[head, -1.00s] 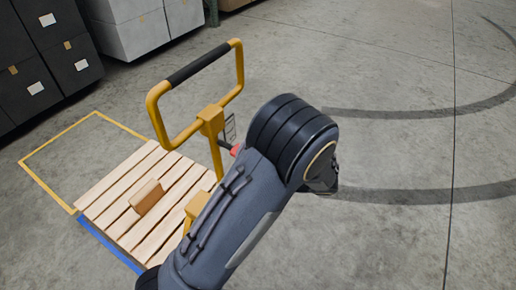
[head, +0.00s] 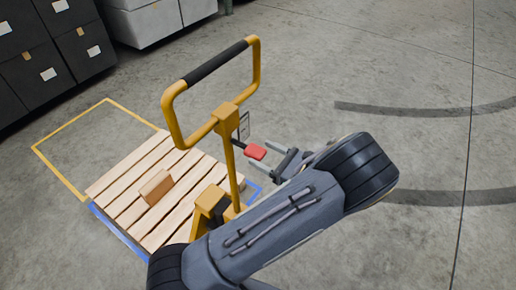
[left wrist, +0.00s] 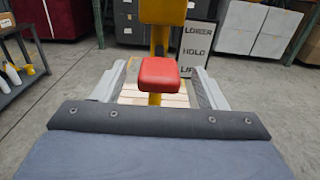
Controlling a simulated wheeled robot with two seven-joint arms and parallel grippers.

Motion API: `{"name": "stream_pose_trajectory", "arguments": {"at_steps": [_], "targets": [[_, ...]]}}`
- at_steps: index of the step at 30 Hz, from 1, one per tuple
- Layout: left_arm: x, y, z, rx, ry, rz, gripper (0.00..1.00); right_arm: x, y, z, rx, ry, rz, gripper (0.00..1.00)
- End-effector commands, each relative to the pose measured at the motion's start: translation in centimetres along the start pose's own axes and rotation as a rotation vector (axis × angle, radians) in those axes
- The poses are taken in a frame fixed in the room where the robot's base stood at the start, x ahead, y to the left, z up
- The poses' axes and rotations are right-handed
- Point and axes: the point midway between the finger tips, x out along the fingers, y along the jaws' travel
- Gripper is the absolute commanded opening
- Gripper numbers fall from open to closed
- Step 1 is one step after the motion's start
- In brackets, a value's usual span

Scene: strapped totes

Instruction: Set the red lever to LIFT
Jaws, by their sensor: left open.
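The red lever (head: 255,152) sticks out from the yellow post of the pallet jack (head: 226,118) in the head view. In the left wrist view the red lever knob (left wrist: 158,73) lies between the two fingers of my left gripper (left wrist: 154,80). A sign (left wrist: 197,46) behind it reads LOWER, HOLD, LIFT from top to bottom. The knob looks level with or a little below the lower words. My left gripper also shows in the head view (head: 276,155), open, its fingertips beside the knob; contact cannot be told. My right gripper is not in view.
A wooden pallet (head: 118,194) with a small brown block (head: 155,187) sits at the jack. A yellow floor outline (head: 62,132) lies behind it. Dark cabinets (head: 48,50) stand at the back left. The floor to the right is open.

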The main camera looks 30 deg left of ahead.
Motion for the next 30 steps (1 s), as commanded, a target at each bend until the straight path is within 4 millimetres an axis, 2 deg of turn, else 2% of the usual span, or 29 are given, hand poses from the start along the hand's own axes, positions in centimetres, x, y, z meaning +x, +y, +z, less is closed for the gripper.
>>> {"name": "stream_pose_trajectory", "arguments": {"at_steps": [3,6,16,30], "targets": [[1.6,0.0,0.1,0.001,0.000,0.002,0.65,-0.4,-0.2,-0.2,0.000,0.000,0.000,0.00],[2.4,0.0,0.1,0.001,0.000,0.001,0.65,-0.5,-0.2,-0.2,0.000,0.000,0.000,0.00],[2.7,0.0,0.0,0.000,0.001,0.000,0.64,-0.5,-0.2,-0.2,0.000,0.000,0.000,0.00],[2.7,0.0,0.0,0.000,0.001,0.000,0.03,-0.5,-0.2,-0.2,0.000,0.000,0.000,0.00]]}}
